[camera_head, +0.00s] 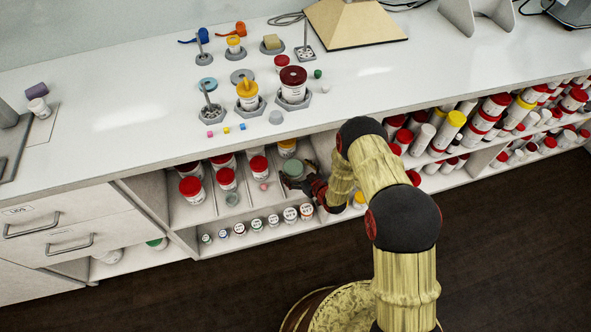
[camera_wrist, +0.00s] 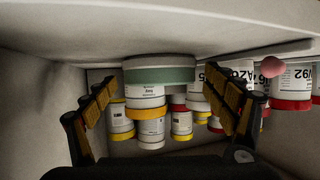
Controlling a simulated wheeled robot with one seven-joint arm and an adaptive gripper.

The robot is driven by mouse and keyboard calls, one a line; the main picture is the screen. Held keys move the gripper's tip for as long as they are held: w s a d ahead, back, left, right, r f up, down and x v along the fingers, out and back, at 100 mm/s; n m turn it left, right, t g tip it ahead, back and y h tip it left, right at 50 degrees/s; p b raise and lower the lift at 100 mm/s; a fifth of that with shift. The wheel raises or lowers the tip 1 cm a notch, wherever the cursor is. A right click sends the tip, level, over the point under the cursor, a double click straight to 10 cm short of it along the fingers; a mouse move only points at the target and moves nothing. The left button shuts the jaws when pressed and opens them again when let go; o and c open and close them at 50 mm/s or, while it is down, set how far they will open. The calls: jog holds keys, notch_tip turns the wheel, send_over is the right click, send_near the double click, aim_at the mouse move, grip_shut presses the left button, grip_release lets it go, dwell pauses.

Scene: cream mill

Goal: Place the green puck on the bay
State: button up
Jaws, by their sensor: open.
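The green puck (camera_head: 292,168) is a pale green, flat round piece in the open shelf compartment under the counter. In the wrist view, which looks upside down, the puck (camera_wrist: 158,70) is against the shelf surface in front of a white jar with a yellow lid. My gripper (camera_head: 300,184) reaches into this compartment at the puck. In the wrist view my gripper (camera_wrist: 166,100) is open, with one finger on each side of the puck and gaps between. Which spot is the bay, I cannot tell.
Red-lidded jars (camera_head: 191,187) fill the compartments to the left. A row of small jars (camera_head: 256,224) stands on the ledge below. A pink ball (camera_wrist: 272,67) lies to one side.

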jog(key=shift+r, duration=0.15)
jog(key=p+v, duration=0.3)
jog(key=v, duration=0.4)
jog(key=shift+s+d+r, duration=0.1)
jog(key=shift+s+d, duration=0.05)
jog(key=shift+s, duration=0.05)
dwell(0.4)
